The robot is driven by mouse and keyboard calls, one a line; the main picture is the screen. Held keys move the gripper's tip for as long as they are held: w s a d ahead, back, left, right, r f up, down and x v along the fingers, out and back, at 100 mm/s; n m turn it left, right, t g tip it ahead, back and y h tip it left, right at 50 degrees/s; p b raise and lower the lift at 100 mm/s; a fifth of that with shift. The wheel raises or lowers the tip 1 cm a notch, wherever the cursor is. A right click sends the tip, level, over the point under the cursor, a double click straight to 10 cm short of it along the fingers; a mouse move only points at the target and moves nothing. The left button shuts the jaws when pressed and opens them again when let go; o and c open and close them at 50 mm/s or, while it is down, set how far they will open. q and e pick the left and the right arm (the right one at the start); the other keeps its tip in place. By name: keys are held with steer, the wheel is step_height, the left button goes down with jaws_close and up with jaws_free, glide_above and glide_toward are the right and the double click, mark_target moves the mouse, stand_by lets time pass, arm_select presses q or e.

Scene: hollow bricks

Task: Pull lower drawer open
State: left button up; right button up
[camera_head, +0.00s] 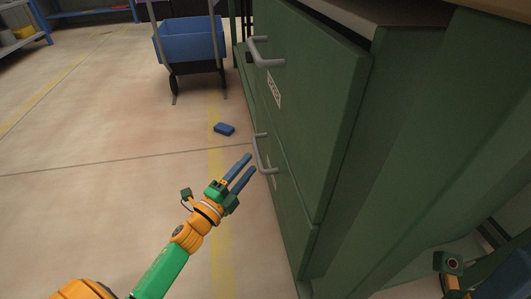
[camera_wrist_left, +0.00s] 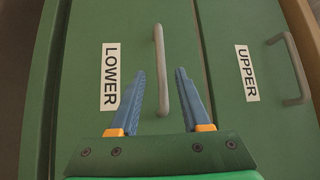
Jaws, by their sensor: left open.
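The green cabinet has a lower drawer (camera_wrist_left: 85,65) with a "LOWER" label (camera_wrist_left: 110,77) and a grey bar handle (camera_head: 263,153). The lower drawer looks shut. My left gripper (camera_head: 247,162) is open just in front of this handle. In the left wrist view the lower handle (camera_wrist_left: 161,70) appears between the two blue fingers of my left gripper (camera_wrist_left: 160,75), with space on both sides. I cannot tell how deep the fingers reach around it.
The upper drawer (camera_head: 310,90) has its own grey handle (camera_head: 265,52) above. A small blue brick (camera_head: 224,129) lies on the floor beside the cabinet. A blue cart (camera_head: 190,42) stands farther back. The floor to the left is clear.

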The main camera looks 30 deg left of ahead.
mark_target(258, 152)
arm_select(q)
steer(key=w, duration=0.1)
steer(key=w+b, duration=0.1)
steer(key=w, duration=0.1)
steer(key=w+r, duration=0.1)
steer(key=w, duration=0.1)
steer(key=shift+w+d, duration=0.1)
steer(key=shift+d, duration=0.3)
steer(key=shift+c, duration=0.3)
jaws_close()
stand_by(0.6)
